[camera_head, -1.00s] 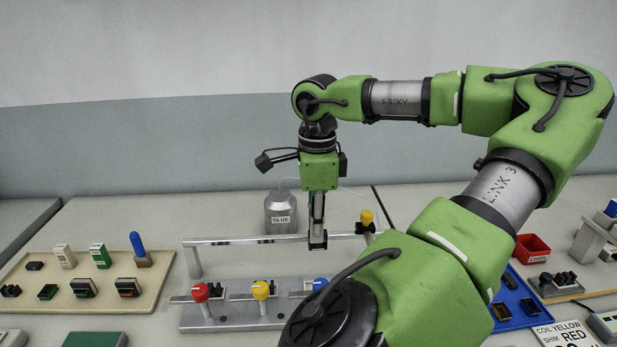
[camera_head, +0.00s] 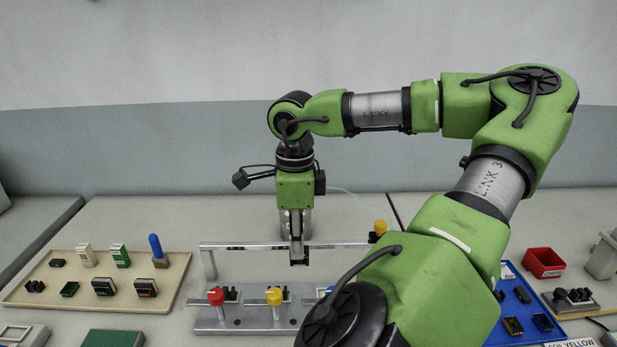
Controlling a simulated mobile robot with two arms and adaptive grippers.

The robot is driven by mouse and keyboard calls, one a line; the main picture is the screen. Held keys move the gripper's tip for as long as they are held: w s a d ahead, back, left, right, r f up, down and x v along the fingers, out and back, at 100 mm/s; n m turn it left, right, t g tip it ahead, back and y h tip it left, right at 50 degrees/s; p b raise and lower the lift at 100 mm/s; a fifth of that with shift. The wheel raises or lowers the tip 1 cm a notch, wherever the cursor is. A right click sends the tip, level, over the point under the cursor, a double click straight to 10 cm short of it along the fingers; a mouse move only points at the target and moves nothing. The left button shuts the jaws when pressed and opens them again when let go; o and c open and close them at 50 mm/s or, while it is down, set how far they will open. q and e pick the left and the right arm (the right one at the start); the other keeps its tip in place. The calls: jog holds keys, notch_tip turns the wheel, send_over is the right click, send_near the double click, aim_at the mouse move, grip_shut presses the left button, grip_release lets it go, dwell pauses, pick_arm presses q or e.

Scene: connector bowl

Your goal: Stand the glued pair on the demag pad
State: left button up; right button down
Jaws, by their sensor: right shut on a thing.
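My right gripper (camera_head: 299,260) hangs pointing down above the bench, in front of the horizontal metal bar. It is shut on a small dark part at its fingertips. The part is too small and too covered to tell whether it is the glued pair. The glue bottle stands behind the gripper and is mostly hidden by it. I cannot pick out the demag pad for sure. A flat green block (camera_head: 113,338) lies at the lower left edge. My left gripper is not in view.
A beige tray (camera_head: 70,297) with several connectors stands at left. A grey fixture (camera_head: 250,324) with a red knob (camera_head: 215,296) and a yellow knob (camera_head: 274,296) lies below the metal bar (camera_head: 232,246). A red bin (camera_head: 543,262) and blue tray (camera_head: 560,331) are at right. My right arm covers the middle right.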

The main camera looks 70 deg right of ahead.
jog(key=shift+w+a+p, duration=3.9)
jog(key=shift+w+a, duration=2.05)
jog(key=shift+w, duration=2.4)
jog(key=shift+w+a+p, duration=3.9)
jog(key=shift+w+a, duration=2)
jog(key=shift+w, duration=2.4)
jog(key=shift+f+b, duration=4.35)
jog(key=shift+f, duration=1.5)
jog(key=c, duration=1.9)
grip_release()
